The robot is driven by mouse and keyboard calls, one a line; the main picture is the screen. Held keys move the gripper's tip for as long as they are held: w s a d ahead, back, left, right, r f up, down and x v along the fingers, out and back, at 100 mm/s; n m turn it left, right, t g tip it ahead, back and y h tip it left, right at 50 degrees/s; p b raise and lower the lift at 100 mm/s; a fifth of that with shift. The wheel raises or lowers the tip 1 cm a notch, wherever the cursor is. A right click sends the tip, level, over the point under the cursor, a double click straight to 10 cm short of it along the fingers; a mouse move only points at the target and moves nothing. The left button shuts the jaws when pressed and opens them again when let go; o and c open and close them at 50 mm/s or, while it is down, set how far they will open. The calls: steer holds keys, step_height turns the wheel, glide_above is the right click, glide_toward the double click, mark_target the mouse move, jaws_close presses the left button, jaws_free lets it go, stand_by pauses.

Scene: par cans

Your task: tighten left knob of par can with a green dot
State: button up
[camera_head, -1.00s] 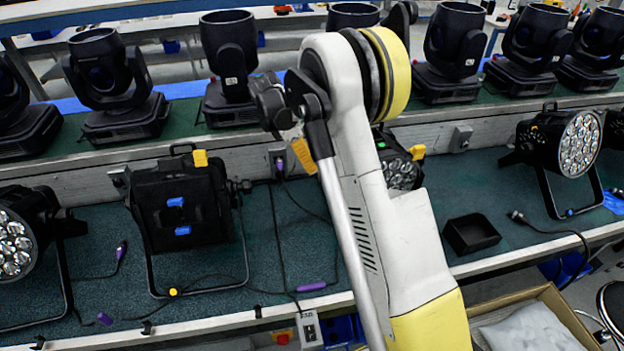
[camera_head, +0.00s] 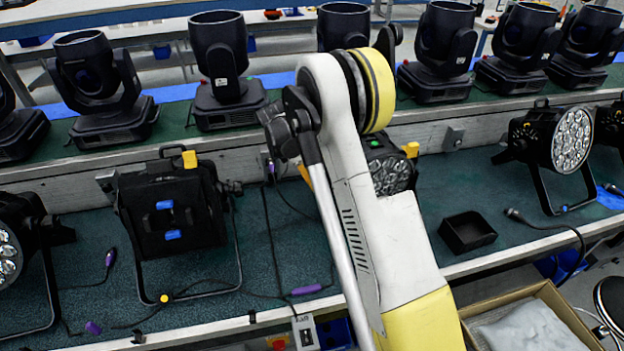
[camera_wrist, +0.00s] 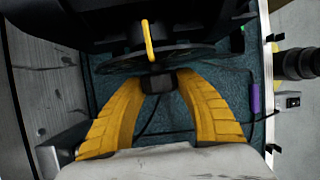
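My gripper (camera_wrist: 160,84) has yellow fingers spread open at either side of the block; contact cannot be told. In the head view the gripper is mostly hidden behind my arm.
Another par can (camera_head: 172,215) stands to the left and one (camera_head: 555,145) to the right. Black moving-head lights (camera_head: 225,65) line the shelf behind. A purple connector (camera_head: 306,290) and cables lie on the shelf. A small black tray (camera_head: 467,232) is at right.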

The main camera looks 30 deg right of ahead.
steer(key=shift+c, duration=0.7)
steer(key=shift+t, duration=0.3)
steer(key=t+b, duration=0.2)
steer(key=shift+s+f+m+t+h, duration=0.1)
steer(key=shift+f+m+t+h, duration=0.05)
steer(key=shift+m+t+h, duration=0.2)
steer(key=m+t+h+b, duration=0.1)
steer(key=t+b, duration=0.3)
steer(key=shift+f, duration=0.2)
steer(key=m+t+h+b, duration=0.1)
steer(key=t+b, duration=0.2)
steer(key=b, duration=0.2)
steer(key=shift+t+h+b, duration=0.25)
steer(key=shift+t+b, duration=0.05)
steer(key=shift+t, duration=0.05)
steer(key=shift+m+t+h+b, duration=0.25)
steer(key=shift+t+h+b, duration=0.15)
steer(key=shift+t+b, duration=0.55)
steer(key=shift+r+b, duration=0.2)
steer(key=shift+b, duration=0.45)
steer(key=shift+r+t, duration=0.1)
steer(key=shift+t, duration=0.25)
steer(key=shift+h, duration=0.3)
